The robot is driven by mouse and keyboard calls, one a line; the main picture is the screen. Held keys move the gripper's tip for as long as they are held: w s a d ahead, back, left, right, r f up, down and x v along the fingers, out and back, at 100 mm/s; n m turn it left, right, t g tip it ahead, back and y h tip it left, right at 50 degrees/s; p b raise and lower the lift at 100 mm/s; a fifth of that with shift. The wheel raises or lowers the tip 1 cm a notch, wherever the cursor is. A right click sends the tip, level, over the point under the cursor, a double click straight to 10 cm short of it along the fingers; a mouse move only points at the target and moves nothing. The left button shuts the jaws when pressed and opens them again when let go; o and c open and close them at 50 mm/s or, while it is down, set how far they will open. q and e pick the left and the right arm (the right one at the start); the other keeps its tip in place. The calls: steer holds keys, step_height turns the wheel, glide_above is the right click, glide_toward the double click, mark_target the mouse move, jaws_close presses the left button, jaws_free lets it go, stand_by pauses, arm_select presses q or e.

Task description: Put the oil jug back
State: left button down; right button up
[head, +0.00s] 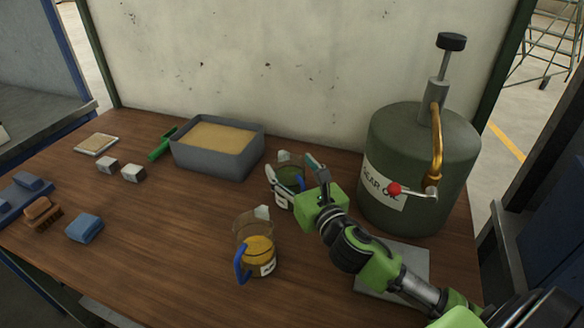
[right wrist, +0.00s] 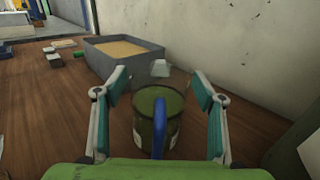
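A clear jug of green oil with a blue handle (head: 288,182) stands on the bench in front of the sand box and left of the drum. My right gripper (head: 291,172) is open at this jug and partly hides it. In the right wrist view the green-oil jug (right wrist: 157,122) stands between the spread fingers, its handle facing the palm, with gaps on both sides. A second jug, with amber oil and a blue handle (head: 256,254), stands nearer the front edge. My left gripper is not in view.
A green gear-oil drum (head: 412,165) with a pump and brass spout stands right, above a grey plate (head: 408,262). A grey sand box (head: 216,160), green scoop (head: 160,146), metal cubes (head: 132,172), brush (head: 42,212) and blue block (head: 85,229) lie left. The centre-left bench is clear.

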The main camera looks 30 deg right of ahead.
mark_target(305, 186)
steer(key=shift+r, duration=0.15)
steer(key=shift+s, duration=0.4)
steer(key=s, duration=0.3)
steer(key=s+b, duration=0.1)
steer(key=s, duration=0.5)
steer(key=shift+s+a+b, duration=0.15)
steer(key=shift+a+b, duration=0.15)
steer(key=shift+b, duration=0.1)
steer(key=shift+s, duration=0.95)
steer(key=shift+a, duration=0.1)
